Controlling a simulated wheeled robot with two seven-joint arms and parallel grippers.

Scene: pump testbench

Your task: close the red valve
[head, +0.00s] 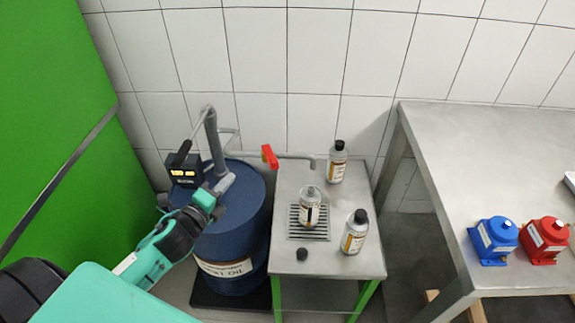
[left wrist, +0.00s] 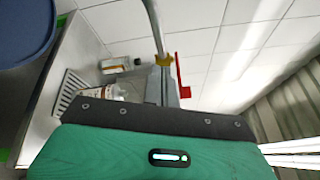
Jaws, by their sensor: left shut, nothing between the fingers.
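The red valve (head: 269,156) sits on a thin grey pipe (head: 295,155) above the gap between the blue drum and the small metal table. Its handle is a short red bar, tilted across the pipe. In the left wrist view the red handle (left wrist: 179,75) shows just beyond my fingers, beside a yellow fitting (left wrist: 164,59). My left gripper (head: 221,184) is over the drum top, to the left of and nearer than the valve. It is shut and empty. In the left wrist view its fingertips (left wrist: 165,82) partly overlap the valve; contact is not clear. My right gripper is not in view.
Several bottles and a black cap (head: 302,254) stand on the small table (head: 340,268). Blue (head: 494,240) and red (head: 545,240) units sit on the right bench (head: 480,145).

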